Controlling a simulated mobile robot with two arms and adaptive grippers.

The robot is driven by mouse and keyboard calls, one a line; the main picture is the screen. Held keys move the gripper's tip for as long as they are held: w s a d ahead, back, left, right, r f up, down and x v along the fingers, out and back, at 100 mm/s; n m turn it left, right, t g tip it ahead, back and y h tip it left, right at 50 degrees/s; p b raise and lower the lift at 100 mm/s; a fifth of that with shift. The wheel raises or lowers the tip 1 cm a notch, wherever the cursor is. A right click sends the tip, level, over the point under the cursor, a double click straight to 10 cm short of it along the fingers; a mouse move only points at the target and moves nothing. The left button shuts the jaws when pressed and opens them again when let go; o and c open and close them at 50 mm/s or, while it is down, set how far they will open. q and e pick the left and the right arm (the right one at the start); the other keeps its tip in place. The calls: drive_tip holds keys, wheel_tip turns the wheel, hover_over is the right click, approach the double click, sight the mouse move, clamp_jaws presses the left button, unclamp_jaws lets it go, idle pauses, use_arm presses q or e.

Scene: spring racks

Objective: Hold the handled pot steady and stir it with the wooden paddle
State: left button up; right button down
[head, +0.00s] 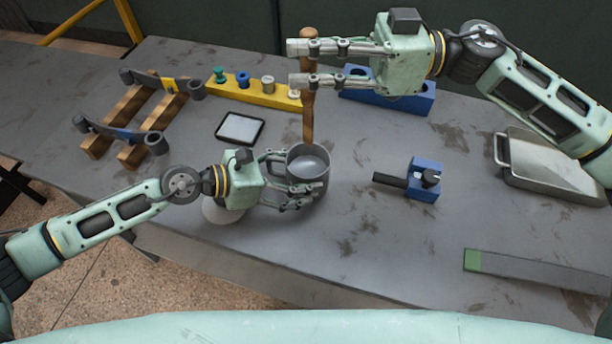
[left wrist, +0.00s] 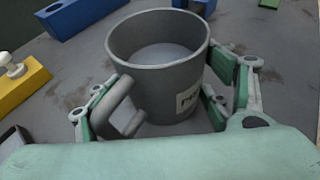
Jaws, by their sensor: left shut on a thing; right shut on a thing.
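The grey handled pot (head: 310,163) stands upright on the grey table near the middle of the head view. It also fills the middle of the left wrist view (left wrist: 160,75), with its handle towards me and a partly hidden label on its side. My left gripper (head: 298,193) is shut on the pot, with fingers low around the handle side. The wooden paddle (head: 308,105) hangs upright in my right gripper (head: 300,64), which is shut on its upper part. The paddle's lower end is at the pot's far rim in the head view; I cannot tell whether it is inside.
A yellow block with knobs (head: 262,92), a dark-framed tablet (head: 240,127) and wooden slats with springs (head: 130,155) lie left. A blue block (head: 415,105), a blue clamp (head: 424,181), a metal tray (head: 550,172) and a green-ended bar (head: 530,270) lie right.

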use_arm(q)
drive_tip(key=shift+a+f, duration=0.1)
drive_tip(key=shift+f, duration=0.1)
drive_tip(key=o, duration=1.7)
drive_tip(key=shift+r, duration=0.1)
drive_tip(key=shift+c, duration=0.2)
drive_tip(key=v, duration=1.1)
drive_tip(key=shift+a, duration=0.15)
drive_tip(key=shift+s+a+r, duration=0.1)
drive_tip(key=shift+a+r, duration=0.1)
drive_tip(key=shift+r, duration=0.05)
